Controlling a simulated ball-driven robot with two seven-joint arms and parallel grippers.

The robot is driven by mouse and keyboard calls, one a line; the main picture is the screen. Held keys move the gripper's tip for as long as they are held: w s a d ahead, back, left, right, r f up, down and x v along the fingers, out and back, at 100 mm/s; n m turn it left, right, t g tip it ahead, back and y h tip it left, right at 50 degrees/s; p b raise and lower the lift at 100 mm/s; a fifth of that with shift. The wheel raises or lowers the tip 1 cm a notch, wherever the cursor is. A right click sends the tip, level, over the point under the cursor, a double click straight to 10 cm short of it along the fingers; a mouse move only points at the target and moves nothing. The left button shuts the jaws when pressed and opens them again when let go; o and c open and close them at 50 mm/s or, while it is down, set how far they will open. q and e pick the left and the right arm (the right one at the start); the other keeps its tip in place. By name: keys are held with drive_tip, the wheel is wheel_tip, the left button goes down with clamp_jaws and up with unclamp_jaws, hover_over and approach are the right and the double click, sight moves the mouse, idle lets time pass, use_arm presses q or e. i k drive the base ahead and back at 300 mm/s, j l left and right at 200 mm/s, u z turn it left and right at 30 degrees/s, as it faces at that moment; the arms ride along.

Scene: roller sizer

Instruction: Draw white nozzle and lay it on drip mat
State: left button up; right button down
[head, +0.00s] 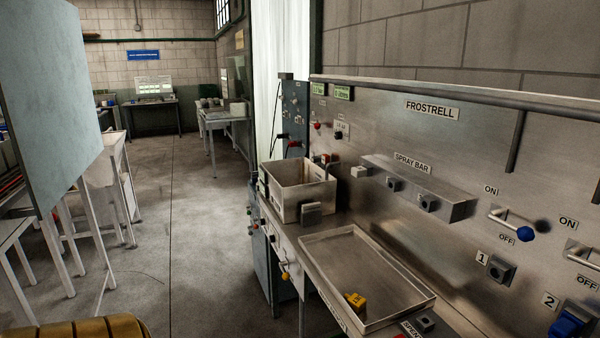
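I cannot make out a white nozzle in the head view. A grey spray bar (418,185) with small dark square fittings is fixed to the steel panel under its label. A shallow metal tray (412,303) lies on the counter in front of the panel, with a small yellow piece (355,300) near its front edge. I cannot tell whether the tray's floor is the drip mat. A blue piece (568,326) sits at position 2, and the fitting (499,269) at position 1 shows no coloured piece.
An open metal box (296,196) stands on the counter left of the tray. A blue-knobbed lever (525,234) sticks out from the panel between ON and OFF. A SPENT label (411,328) is at the lower right. Open floor (205,240) lies to the left.

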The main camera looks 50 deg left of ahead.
sight(358, 171)
drive_tip(key=u, duration=1.3)
drive_tip(key=i+j, duration=0.45)
drive_tip(key=i+j+z, duration=0.1)
drive_tip(key=i+j, duration=0.4)
drive_tip(key=j, duration=0.15)
drive_tip(key=i+j, duration=0.45)
drive_tip(key=j, duration=0.15)
drive_tip(key=i+j+z, duration=0.1)
drive_tip(key=i+j, duration=0.35)
drive_tip(key=j, duration=0.15)
